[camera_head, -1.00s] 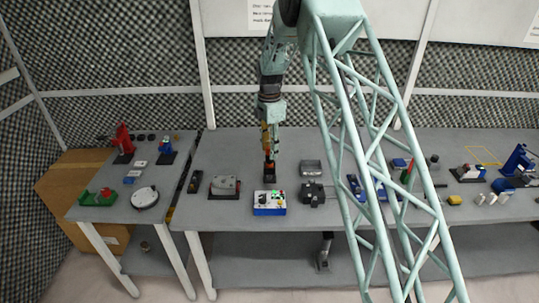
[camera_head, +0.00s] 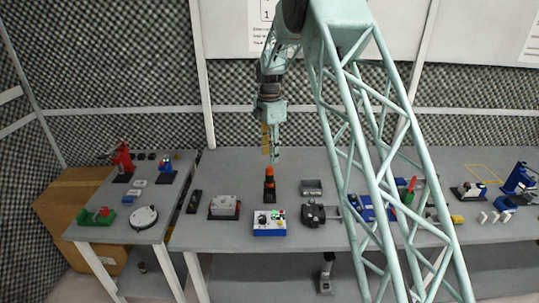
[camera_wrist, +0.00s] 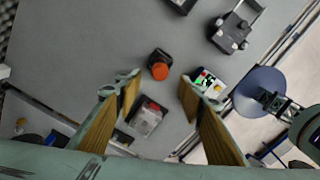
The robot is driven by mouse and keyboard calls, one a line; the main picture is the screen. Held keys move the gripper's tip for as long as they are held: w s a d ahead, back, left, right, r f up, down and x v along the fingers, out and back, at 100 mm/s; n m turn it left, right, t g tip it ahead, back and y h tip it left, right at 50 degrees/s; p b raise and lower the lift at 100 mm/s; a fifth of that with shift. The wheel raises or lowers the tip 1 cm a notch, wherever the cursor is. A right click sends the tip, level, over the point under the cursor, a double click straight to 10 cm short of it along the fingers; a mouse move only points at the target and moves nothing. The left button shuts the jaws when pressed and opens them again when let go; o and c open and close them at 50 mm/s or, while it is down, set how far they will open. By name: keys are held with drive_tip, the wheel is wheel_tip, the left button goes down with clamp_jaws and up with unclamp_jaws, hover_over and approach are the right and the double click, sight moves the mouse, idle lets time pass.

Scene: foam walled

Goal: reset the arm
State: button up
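My gripper (camera_head: 271,158) hangs in the air over the middle table, above a black post with an orange top (camera_head: 269,182). In the wrist view my gripper (camera_wrist: 158,82) has its two wood-coloured fingers wide apart with nothing held between them. The post's orange round top (camera_wrist: 160,71) shows past the fingertips, standing apart from them.
A blue-and-white button box (camera_head: 269,224), a grey block on a dark base (camera_head: 224,206) and a dark vise-like fixture (camera_head: 314,215) stand around the post. A left side table holds a white disc (camera_head: 144,218). Foam walls (camera_head: 110,70) stand behind.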

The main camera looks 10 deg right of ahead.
idle(0.6)
drive_tip(key=s+r+m+t+b, duration=0.25)
drive_tip(key=s+r+m, duration=0.75)
drive_tip(key=s+r, duration=1.65)
drive_tip(key=s+r+m+b, duration=0.15)
drive_tip(key=s+m, duration=0.35)
drive_tip(key=s, duration=1.6)
drive_tip(key=s+f+m+b, duration=0.1)
drive_tip(key=s+f+m, duration=0.2)
drive_tip(key=s, duration=0.6)
drive_tip(key=s+f+m+t+b, duration=0.1)
drive_tip(key=s+f+m, duration=0.2)
drive_tip(key=s, duration=0.7)
drive_tip(key=shift+w+t, duration=0.1)
drive_tip(key=shift+t, duration=0.15)
